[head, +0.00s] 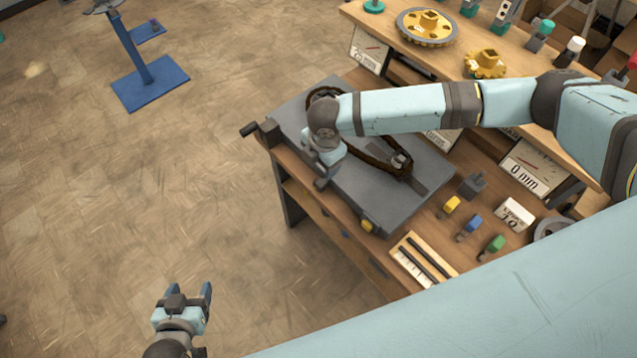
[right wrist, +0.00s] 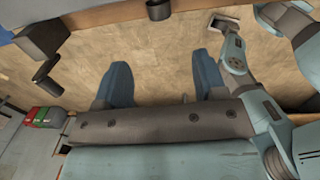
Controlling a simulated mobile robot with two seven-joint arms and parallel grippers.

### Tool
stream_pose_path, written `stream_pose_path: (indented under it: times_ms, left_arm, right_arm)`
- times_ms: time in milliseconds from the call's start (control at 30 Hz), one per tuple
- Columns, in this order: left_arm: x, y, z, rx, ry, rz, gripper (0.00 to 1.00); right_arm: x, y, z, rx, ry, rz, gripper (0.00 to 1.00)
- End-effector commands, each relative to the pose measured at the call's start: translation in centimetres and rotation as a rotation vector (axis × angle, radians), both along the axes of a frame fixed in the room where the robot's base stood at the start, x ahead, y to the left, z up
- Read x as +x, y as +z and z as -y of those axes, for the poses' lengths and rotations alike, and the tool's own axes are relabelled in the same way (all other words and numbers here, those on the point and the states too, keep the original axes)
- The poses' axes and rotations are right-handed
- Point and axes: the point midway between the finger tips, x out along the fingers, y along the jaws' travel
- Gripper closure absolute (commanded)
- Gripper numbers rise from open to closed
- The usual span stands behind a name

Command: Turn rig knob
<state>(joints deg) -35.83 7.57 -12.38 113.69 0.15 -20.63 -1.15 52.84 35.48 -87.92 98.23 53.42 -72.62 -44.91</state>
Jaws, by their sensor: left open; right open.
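The rig is a grey plate (head: 355,205) on the workbench with a dark chain loop (head: 378,158) on it. A dark knob (head: 249,130) sticks out from a grey block (head: 269,132) at its left corner. What looks like this knob shows at the left of the right wrist view (right wrist: 46,76). My right gripper (head: 325,183) is over the plate's front edge, to the right of the knob and apart from it. In the right wrist view its blue fingers (right wrist: 162,82) are spread with nothing between them. My left gripper (head: 190,290) is open and empty over the floor.
A small yellow part (head: 367,226) sits at the plate's front edge. Yellow, blue and green pieces (head: 470,227) and a tray (head: 424,258) lie to the right. A shelf with yellow gears (head: 428,26) stands behind. A blue stand (head: 150,85) is on open floor.

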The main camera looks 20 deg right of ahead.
Motion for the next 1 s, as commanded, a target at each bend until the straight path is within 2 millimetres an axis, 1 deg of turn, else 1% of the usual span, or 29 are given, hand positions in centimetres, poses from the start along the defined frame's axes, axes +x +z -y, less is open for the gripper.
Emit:
stream_pose_path:
  times_ms: [167,400,600,700,800,1000]
  left_arm:
    - [0.0,0.4,0.0,0.0,0.001,0.0,0.35]
    - [0.0,1.0,0.0,0.0,0.004,0.001,0.35]
    - [0.0,1.4,-0.1,0.0,0.006,0.002,0.35]
    - [0.0,1.4,-0.1,0.0,0.007,0.003,0.35]
    - [0.1,1.5,-0.1,0.001,0.008,0.003,0.35]
    - [0.1,1.4,-0.2,0.001,0.008,0.003,0.35]
  right_arm:
    - [0.1,-2.4,0.0,-0.003,0.0,-0.003,0.35]
    - [0.5,-7.5,-0.3,-0.001,-0.001,-0.002,0.35]
    - [0.8,-11.1,-0.4,-0.001,-0.001,-0.001,0.35]
    - [0.8,-12.3,-0.4,0.0,-0.001,-0.001,0.35]
    - [0.9,-13.0,-0.4,0.001,-0.001,0.001,0.35]
    - [0.9,-13.5,-0.4,0.0,0.0,0.001,0.35]
